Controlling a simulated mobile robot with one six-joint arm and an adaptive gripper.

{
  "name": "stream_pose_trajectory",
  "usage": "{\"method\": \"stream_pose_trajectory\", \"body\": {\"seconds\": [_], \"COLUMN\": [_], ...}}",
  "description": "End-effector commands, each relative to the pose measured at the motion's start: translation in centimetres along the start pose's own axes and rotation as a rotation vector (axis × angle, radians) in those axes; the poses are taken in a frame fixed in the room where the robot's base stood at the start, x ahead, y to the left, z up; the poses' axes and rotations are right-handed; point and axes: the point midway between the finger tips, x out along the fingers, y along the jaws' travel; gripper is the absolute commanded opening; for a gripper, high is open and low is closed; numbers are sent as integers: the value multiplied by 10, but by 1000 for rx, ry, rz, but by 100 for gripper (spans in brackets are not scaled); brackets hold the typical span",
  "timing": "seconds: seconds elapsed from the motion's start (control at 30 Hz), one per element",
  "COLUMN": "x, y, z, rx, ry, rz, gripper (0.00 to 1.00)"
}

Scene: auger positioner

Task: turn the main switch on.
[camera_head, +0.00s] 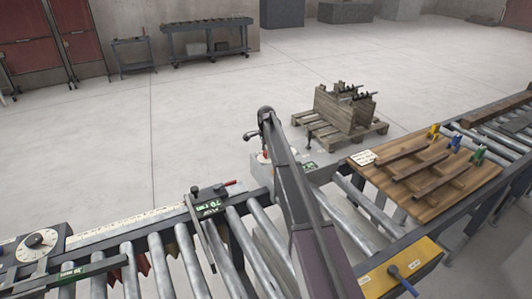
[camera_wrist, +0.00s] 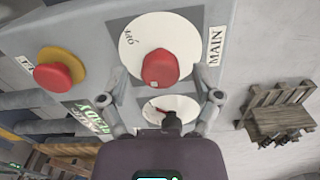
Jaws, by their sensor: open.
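The main switch (camera_wrist: 160,68) is a red knob on a white round dial (camera_wrist: 135,40) in the wrist view. A MAIN label (camera_wrist: 215,47) is at the dial's right, and OFF is printed at its upper left. My gripper (camera_wrist: 161,82) is open, with one finger left and one right of the knob's lower side. I see nothing between the fingers being gripped, and cannot tell whether they touch the panel. In the head view, my arm reaches to the grey control box (camera_head: 318,177), and the switch cannot be made out.
A red mushroom button on a yellow base (camera_wrist: 58,70) sits left of the dial. A white gauge (camera_wrist: 172,108) and a READY sign (camera_wrist: 93,115) lie below. Roller conveyors (camera_head: 190,255) flank the box. A wooden pallet (camera_head: 345,130) stands behind; the floor beyond is open.

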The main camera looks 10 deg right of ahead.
Motion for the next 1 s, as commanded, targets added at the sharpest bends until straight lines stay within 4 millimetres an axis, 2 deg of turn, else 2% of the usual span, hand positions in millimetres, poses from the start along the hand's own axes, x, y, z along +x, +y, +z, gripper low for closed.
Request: {"method": "stream_pose_trajectory", "body": {"seconds": [1.0], "x": [0], "y": [0], "z": [0], "rx": [661], "ry": [0], "rz": [0], "gripper": [82]}}
